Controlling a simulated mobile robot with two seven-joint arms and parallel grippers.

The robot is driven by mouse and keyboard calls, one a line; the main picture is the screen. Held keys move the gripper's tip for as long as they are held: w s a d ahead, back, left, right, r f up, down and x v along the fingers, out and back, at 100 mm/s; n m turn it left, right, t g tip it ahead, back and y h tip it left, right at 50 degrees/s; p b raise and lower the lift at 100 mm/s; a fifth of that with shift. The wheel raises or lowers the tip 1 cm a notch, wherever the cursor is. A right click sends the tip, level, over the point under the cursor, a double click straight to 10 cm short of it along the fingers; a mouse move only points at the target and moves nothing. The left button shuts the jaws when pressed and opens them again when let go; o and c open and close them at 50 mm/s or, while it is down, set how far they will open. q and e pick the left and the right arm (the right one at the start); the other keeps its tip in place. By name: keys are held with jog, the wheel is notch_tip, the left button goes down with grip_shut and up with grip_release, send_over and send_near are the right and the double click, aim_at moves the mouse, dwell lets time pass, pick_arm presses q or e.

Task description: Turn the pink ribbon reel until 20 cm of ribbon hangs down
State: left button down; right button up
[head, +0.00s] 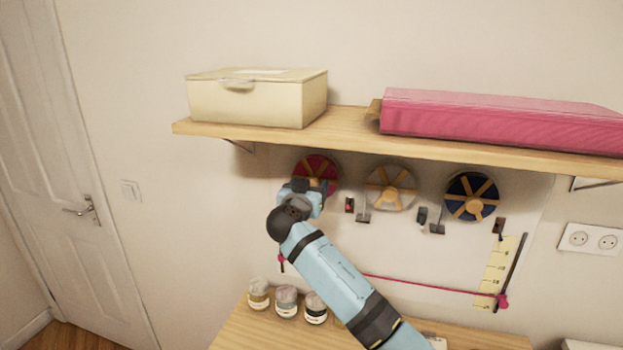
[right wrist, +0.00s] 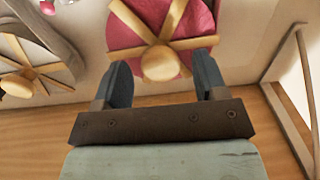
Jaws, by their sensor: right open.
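The pink ribbon reel (head: 316,168) is mounted on the wall under the shelf, leftmost of three reels. It has wooden spokes and a round wooden knob (right wrist: 160,63) at its hub. My right gripper (head: 308,187) is in front of it and hides its lower part in the head view. In the right wrist view the right gripper (right wrist: 161,70) is open, its fingers on either side of the knob; I cannot tell whether they touch it. No hanging ribbon end can be made out below the reel. My left gripper is not in view.
A cream reel (head: 390,187) and a navy reel (head: 471,196) hang to the right. The shelf (head: 350,130) above carries a cream box (head: 258,98) and a pink box (head: 490,118). A pink cord (head: 420,284) crosses below, near a yellow scale (head: 497,270). Jars (head: 287,301) stand on the table.

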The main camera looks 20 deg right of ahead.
jog(key=shift+x, duration=0.95)
jog(key=c, duration=0.7)
jog(key=shift+c, duration=1.1)
jog(key=shift+n, duration=0.3)
